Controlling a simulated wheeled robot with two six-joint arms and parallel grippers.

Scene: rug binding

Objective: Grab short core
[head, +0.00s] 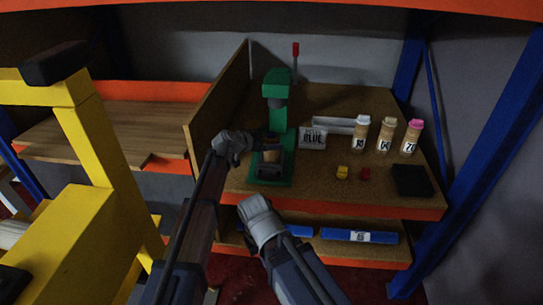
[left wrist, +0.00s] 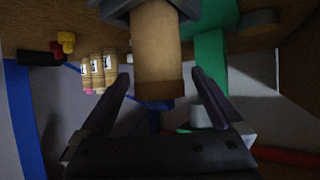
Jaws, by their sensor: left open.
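The short core is a brown upright cylinder (left wrist: 157,45) in the left wrist view, in line with the gap between my fingers. In the head view a small brown piece (head: 270,156) shows at the front of the green press (head: 277,100), partly hidden by dark parts. My left gripper (head: 264,146) is at the press; in the left wrist view its fingers (left wrist: 161,76) are spread, one to each side of the core. I cannot tell whether they touch it. My right arm reaches in from the bottom, but its jaws do not show.
A small yellow piece (head: 342,172), a red piece (head: 365,174) and a black tray (head: 411,181) lie in front. A wooden partition (head: 220,95) rises left. Blue rolls (head: 358,236) lie below.

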